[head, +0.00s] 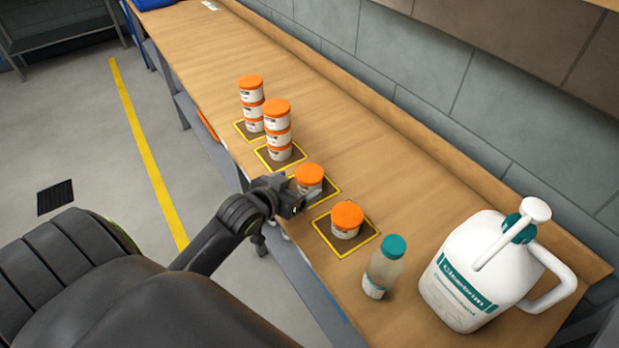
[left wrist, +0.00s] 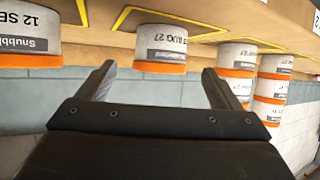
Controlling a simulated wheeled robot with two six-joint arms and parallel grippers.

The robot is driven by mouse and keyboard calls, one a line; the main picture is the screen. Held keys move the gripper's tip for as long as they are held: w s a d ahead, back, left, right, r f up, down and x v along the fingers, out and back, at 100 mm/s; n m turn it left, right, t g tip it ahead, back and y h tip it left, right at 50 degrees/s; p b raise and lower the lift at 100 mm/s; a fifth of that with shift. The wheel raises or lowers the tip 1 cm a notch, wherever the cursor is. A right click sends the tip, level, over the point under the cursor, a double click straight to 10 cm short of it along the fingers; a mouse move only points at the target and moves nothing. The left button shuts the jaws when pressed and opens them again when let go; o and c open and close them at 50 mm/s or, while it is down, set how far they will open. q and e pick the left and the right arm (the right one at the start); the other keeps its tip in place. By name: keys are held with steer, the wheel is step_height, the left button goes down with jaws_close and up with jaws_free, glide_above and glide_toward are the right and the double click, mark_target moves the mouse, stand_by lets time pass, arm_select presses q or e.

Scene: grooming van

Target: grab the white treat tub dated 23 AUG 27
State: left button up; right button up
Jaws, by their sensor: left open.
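A single white tub with an orange lid (head: 309,174) stands on a yellow-edged mat. My left gripper (head: 299,198) is open right beside it. In the left wrist view, which is upside down, this tub (left wrist: 161,44) is ahead, between the spread fingers (left wrist: 158,76); its label ends in "AUG 27" and the day is only partly legible. Another single tub (head: 346,220) stands on the nearer mat; its label starts "12 SE" in the left wrist view (left wrist: 28,30). Two stacks of similar tubs (head: 278,131) (head: 251,104) stand farther along. My right gripper is not in view.
A clear bottle with a teal cap (head: 382,268) and a large white jug with a pump (head: 482,272) stand on the near end of the wooden bench (head: 400,165). A wall runs along the bench's back. The bench behind the tubs is clear.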

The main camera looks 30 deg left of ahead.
mark_target(309, 178)
arm_select(q)
steer(key=shift+p+x, duration=0.6)
steer(key=shift+x, duration=2.85)
steer(key=c, duration=1.1)
